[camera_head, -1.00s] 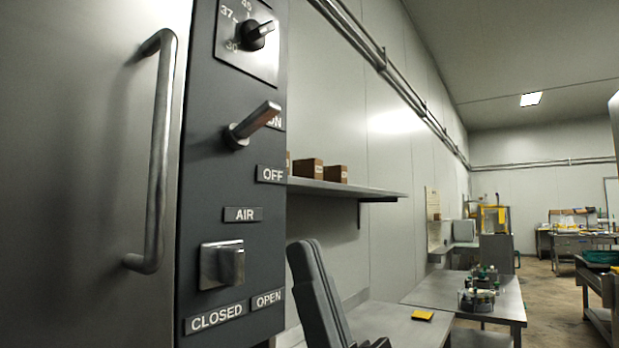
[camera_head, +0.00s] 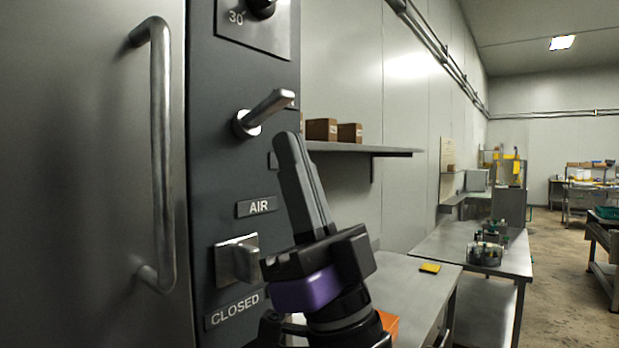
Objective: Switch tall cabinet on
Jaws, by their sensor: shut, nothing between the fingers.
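The tall cabinet (camera_head: 75,180) fills the left side, with a long vertical door handle (camera_head: 162,150). Its dark control panel (camera_head: 215,110) carries a metal lever switch (camera_head: 265,112), whose bar sticks out and slants up to the right. The ON label is not visible now, and the OFF label is mostly hidden behind my gripper. My gripper (camera_head: 288,140) is shut and empty, fingers pointing up, just below and right of the lever's tip. A small gap seems to show between them, but I cannot tell their depth apart.
Below the lever are an AIR label (camera_head: 256,207) and a square knob (camera_head: 238,260) beside my gripper; a dial (camera_head: 260,8) is above. A wall shelf (camera_head: 365,149) with brown boxes (camera_head: 321,129) lies behind. Steel tables (camera_head: 420,285) stand right; the floor beyond is open.

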